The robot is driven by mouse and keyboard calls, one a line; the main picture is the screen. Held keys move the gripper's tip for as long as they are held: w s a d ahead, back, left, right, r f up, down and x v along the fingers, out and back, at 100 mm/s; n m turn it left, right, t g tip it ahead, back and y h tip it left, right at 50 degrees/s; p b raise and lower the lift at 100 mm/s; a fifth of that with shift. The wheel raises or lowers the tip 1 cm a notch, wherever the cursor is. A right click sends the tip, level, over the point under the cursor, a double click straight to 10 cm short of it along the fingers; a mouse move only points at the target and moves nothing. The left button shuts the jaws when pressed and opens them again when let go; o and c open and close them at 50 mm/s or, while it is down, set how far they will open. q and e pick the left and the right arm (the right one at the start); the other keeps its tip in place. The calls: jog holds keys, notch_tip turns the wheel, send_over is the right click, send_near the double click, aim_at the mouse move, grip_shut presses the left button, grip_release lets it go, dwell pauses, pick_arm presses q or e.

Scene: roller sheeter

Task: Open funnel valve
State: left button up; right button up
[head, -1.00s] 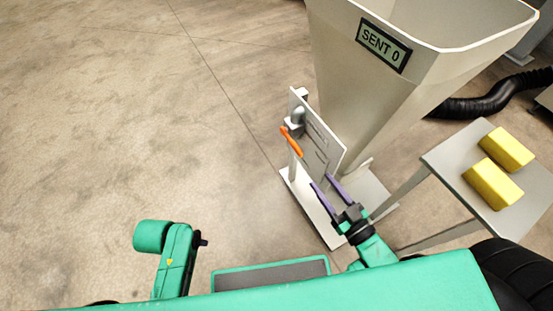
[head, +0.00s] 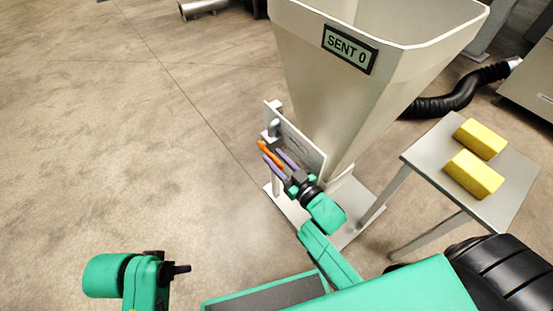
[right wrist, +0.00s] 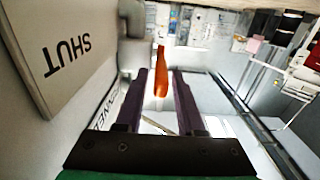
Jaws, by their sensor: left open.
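In the right wrist view gaps show between the handle and both fingers (right wrist: 161,85). A panel (right wrist: 75,50) there reads "SHUT". My left gripper (head: 181,269) is at lower left, away from the funnel; its fingers are hard to make out.
A small grey table (head: 425,157) with two yellow blocks (head: 473,173) stands right of the funnel. A black hose (head: 460,98) lies behind it. The funnel's base plate (head: 350,232) is on the floor. The floor (head: 110,150) to the left is clear.

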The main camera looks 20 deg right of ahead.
grip_shut()
jog(key=shift+f, duration=0.1)
dwell(1.1)
